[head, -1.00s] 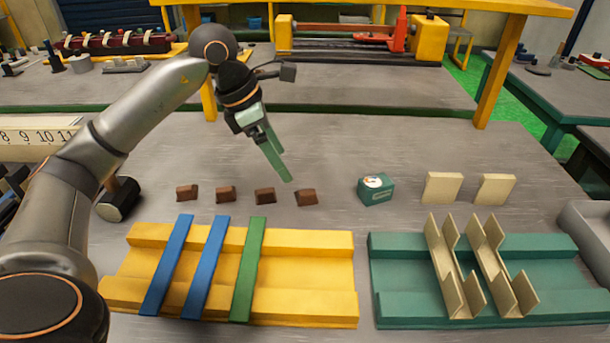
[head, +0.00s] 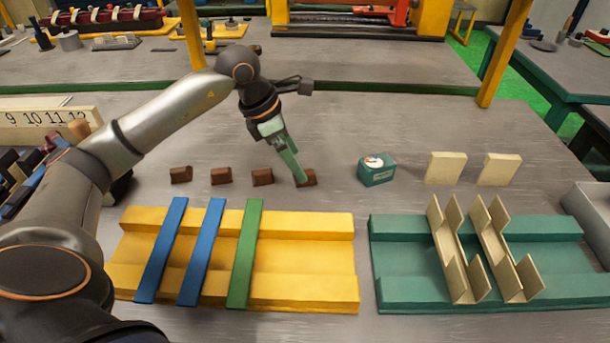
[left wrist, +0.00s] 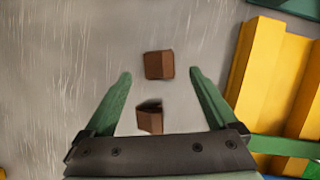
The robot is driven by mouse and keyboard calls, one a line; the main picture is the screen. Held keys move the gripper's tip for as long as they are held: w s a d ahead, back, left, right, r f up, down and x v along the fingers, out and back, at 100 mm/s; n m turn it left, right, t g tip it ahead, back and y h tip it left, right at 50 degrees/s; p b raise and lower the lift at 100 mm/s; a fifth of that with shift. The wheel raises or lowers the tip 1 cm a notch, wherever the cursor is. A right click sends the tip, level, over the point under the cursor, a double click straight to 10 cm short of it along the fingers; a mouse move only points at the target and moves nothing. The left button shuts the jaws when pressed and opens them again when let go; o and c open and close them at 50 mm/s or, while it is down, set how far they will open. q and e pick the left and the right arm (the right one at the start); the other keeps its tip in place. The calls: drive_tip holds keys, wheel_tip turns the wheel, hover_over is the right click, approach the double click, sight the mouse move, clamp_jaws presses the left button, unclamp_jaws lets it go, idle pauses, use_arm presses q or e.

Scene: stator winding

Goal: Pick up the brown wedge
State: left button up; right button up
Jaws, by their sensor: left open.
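Several brown wedges lie in a row on the grey table behind the yellow holder. The rightmost brown wedge (head: 310,177) is at my left gripper's (head: 298,179) fingertips, partly hidden by them in the head view. In the left wrist view, that wedge (left wrist: 159,65) shows between the tips of my open left gripper (left wrist: 160,74), with a gap on each side. A second wedge (left wrist: 150,119) shows nearer the palm; in the head view it is the neighbouring wedge (head: 262,177). Two more wedges (head: 221,176) (head: 181,174) lie further left. My right gripper is not in view.
The yellow holder (head: 300,291) with blue and green strips is in front of the wedges. A teal holder (head: 410,293) with cream folded pieces stands to the right. A small green box (head: 377,172) and two cream blocks (head: 445,168) stand behind it.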

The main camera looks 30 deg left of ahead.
use_arm(q)
drive_tip(key=x, duration=0.3)
drive_tip(key=shift+w+f, duration=0.15)
drive_tip(key=shift+f, duration=0.25)
drive_tip(key=shift+c, duration=0.4)
drive_tip(key=shift+a, duration=0.1)
drive_tip(key=c, duration=1.3)
drive_tip(key=shift+c, duration=0.4)
drive_tip(key=shift+r, duration=0.2)
